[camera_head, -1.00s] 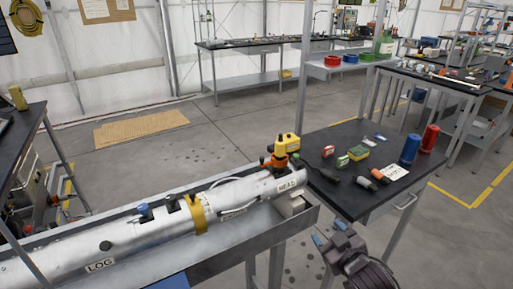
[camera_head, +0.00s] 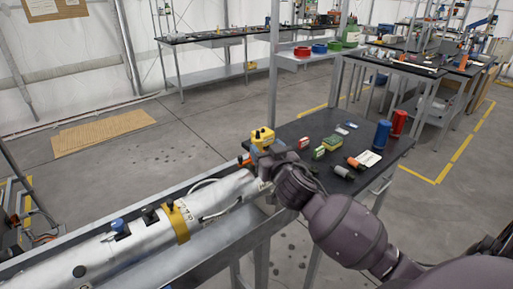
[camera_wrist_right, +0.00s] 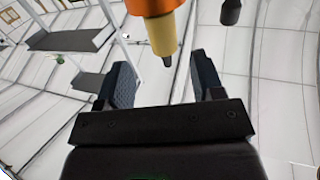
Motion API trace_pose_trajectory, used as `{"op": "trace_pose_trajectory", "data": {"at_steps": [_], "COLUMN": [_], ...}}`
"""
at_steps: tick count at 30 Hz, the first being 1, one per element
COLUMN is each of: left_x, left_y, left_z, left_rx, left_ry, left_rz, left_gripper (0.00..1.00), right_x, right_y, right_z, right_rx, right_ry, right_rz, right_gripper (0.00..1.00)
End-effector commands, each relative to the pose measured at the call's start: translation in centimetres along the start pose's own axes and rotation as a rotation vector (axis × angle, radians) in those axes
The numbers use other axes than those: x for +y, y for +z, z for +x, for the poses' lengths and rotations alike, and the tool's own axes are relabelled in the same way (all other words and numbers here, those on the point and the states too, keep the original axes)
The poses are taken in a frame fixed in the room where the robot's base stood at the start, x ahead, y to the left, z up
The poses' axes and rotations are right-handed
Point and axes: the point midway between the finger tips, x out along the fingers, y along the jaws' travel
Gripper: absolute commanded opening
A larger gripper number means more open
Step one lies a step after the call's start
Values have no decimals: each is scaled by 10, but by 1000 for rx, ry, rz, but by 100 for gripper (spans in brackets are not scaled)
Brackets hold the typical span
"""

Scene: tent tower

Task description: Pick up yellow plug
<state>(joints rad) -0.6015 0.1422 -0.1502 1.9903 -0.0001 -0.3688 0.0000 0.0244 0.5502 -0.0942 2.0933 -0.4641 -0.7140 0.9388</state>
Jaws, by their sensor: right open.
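A yellow plug (camera_head: 263,137) stands at the head end of the silver cylinder (camera_head: 110,250), with an orange part (camera_head: 244,160) beside it, low on the left. My right gripper (camera_head: 262,159) is at this end, just below the yellow plug in the head view, and hides part of the cylinder's end. In the right wrist view, an orange and yellow tapered piece (camera_wrist_right: 162,34) with a dark tip points down toward the gap between the open fingers (camera_wrist_right: 160,63). Nothing is gripped. I cannot tell whether the fingers touch anything. My left gripper is not in view.
The cylinder lies in a grey metal trough (camera_head: 205,255). A dark table (camera_head: 300,128) to the right bears small red, green and orange items, a blue cylinder (camera_head: 382,136) and a red one (camera_head: 399,123). Open floor (camera_head: 200,140) lies behind the trough.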

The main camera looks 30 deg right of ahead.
Motion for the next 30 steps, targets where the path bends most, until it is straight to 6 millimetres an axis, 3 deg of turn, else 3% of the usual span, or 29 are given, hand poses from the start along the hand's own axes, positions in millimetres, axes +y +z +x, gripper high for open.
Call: {"op": "trace_pose_trajectory", "data": {"at_steps": [10, 19, 30], "left_x": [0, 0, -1], "left_y": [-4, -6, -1], "left_z": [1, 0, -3], "left_rx": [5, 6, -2], "left_ry": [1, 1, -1], "left_rz": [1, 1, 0], "left_gripper": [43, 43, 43], "right_x": [-1, -5, -5], "right_y": [1, 5, 6], "right_z": [27, 64, 71], "right_rx": [-1, 0, -1], "right_ry": [0, 0, -1], "right_rz": [-2, -3, -2], "right_gripper": [61, 61, 58]}}
